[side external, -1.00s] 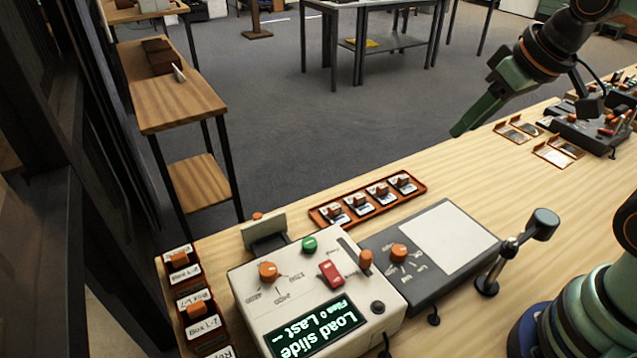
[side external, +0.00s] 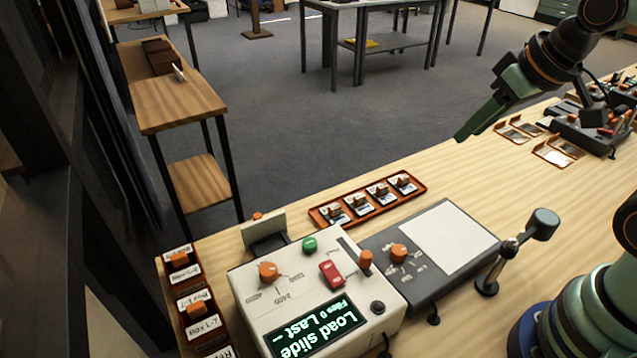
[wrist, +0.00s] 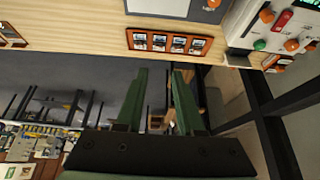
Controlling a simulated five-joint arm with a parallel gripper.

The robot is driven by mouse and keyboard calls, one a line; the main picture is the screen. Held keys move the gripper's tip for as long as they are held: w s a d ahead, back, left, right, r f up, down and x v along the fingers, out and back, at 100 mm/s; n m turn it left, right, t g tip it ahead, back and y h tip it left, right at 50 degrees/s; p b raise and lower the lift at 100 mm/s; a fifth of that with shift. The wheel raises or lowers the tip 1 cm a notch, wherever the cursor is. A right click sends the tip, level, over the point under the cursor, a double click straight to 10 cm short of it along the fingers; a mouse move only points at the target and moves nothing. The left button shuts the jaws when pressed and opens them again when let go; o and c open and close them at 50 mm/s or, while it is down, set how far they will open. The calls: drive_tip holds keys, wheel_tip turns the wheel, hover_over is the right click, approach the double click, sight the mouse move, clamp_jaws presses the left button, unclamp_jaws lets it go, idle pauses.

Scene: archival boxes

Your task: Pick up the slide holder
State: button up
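Several small white slide holders (side external: 357,204) with orange tabs sit in a row in a shallow orange tray (side external: 422,190) on the wooden table. I cannot tell which of them is the slide holder meant. They also show in the wrist view, where the tray (wrist: 130,40) lies beyond the fingertips near the top. My gripper (side external: 459,136) hangs in the air to the right of and above the tray, apart from it, fingers slanting down. In the wrist view, its two green fingers (wrist: 161,72) stand apart with nothing between them.
A white scanner (side external: 315,275) with a screen reading "Load slide" stands in front of the tray, joined by a grey light pad unit (side external: 430,250). Labelled boxes (side external: 180,258) line the left edge. A lever (side external: 515,250) stands right.

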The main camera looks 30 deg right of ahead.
drive_tip(key=shift+o, duration=1.3)
